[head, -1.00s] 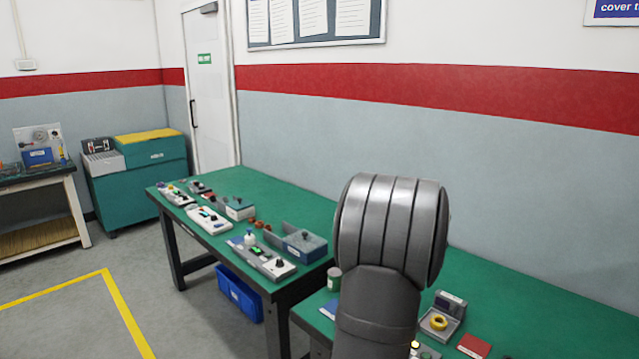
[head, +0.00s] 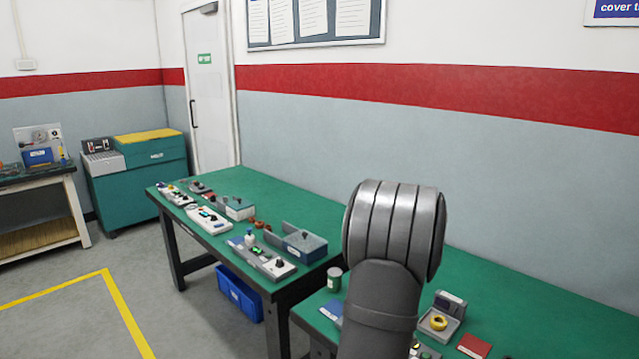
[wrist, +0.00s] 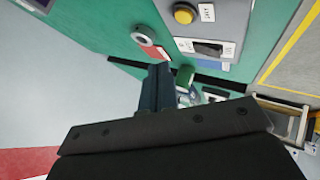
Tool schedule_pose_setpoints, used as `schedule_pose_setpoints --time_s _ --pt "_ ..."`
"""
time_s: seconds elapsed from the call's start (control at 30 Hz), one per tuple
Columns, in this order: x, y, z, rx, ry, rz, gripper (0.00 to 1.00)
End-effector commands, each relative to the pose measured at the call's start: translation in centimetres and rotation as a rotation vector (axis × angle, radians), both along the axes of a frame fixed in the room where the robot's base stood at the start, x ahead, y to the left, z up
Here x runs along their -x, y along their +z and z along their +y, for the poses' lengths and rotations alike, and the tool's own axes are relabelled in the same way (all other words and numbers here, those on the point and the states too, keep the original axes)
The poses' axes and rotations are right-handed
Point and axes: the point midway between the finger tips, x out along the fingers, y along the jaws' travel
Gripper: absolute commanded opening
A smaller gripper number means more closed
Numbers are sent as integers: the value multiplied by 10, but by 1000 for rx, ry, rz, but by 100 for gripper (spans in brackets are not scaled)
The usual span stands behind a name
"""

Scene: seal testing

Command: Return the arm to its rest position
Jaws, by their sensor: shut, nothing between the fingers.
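My gripper (wrist: 158,72) shows in the wrist view, with its dark fingers together and nothing between them. It hangs in the air over the green bench (wrist: 100,22), apart from the things there. In the head view I see only my grey arm links in front of the bench (head: 560,310); the gripper itself does not show there.
The head view shows a grey stand with a yellow ring (head: 438,322), a red card (head: 474,346) and a green can (head: 334,279) near my arm. Further left are several test devices (head: 262,258).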

Motion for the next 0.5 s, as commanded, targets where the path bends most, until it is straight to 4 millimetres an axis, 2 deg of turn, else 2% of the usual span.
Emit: schedule_pose_setpoints --time_s 0.1,0.33,0.5 --pt "0 6 0 1 -1 1 0" --pt "0 -13 0 -2 -2 3 0" --pt "0 4 0 2 0 -1 0"
